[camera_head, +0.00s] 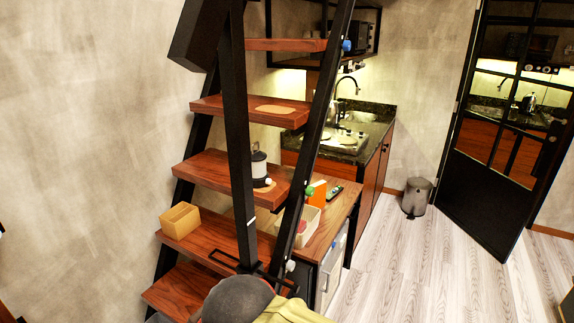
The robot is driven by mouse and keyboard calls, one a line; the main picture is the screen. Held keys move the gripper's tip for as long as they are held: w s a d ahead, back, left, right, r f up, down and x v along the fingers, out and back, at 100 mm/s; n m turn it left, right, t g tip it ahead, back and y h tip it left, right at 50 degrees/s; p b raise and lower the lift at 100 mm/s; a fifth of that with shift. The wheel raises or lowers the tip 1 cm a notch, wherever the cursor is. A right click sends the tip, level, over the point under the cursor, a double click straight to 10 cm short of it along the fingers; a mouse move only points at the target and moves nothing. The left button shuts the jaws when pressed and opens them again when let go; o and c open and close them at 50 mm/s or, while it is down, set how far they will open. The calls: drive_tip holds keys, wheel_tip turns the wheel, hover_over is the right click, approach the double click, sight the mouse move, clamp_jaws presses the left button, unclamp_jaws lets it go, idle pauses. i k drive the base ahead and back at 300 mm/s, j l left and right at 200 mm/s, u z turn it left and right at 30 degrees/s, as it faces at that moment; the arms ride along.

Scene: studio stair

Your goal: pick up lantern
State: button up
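The lantern (259,168) is small, with a pale body and dark base and top. It stands upright on a wooden stair tread (213,170), just right of a black stair post that may cover its left edge. A small white round thing sits at its lower right. I cannot make out my gripper in this view, so its state does not show.
Black slanted posts (239,130) cross in front of the treads. A yellow box (180,220) sits on a lower tread. A cabinet with a box (312,220) and a remote (334,192) stands right. Pale floor (400,265) is clear at right.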

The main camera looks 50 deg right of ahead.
sight(259, 163)
drive_tip(key=z, duration=1.35)
drive_tip(key=k+l+u, duration=0.1)
